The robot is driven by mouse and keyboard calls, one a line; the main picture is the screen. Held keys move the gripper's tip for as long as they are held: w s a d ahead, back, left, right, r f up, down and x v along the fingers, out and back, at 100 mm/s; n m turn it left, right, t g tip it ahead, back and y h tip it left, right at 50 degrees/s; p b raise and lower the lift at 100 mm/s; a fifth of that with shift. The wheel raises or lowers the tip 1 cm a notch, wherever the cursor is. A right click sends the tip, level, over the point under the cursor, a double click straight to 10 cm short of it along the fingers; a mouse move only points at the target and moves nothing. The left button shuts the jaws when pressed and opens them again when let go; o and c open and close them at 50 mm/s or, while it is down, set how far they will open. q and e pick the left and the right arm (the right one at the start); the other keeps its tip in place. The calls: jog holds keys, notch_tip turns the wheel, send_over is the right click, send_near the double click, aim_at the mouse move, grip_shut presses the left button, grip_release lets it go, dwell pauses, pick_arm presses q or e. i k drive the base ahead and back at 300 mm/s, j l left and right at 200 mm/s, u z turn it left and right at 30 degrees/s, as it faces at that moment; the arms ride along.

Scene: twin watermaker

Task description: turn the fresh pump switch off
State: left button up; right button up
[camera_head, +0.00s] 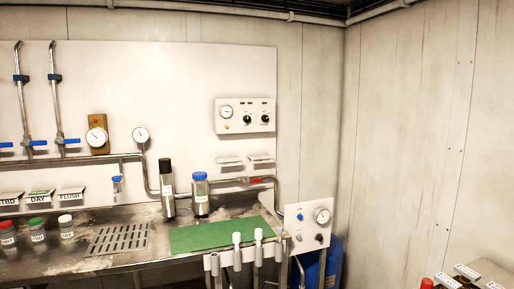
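A white control panel (260,116) is fixed to the back wall, right of centre. It carries a round gauge (226,112) and two dark knobs or switches, a left one (247,119) and a right one (265,118). Neither of my grippers shows.
Pipes with blue valves line the wall. A table (487,271) is lower right.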

aim_at(265, 118)
jog(key=i+j+z, duration=0.25)
jog(key=i+j, duration=0.15)
jog(key=j, duration=0.25)
jog(key=i+j+z, duration=0.15)
jog(key=j, duration=0.2)
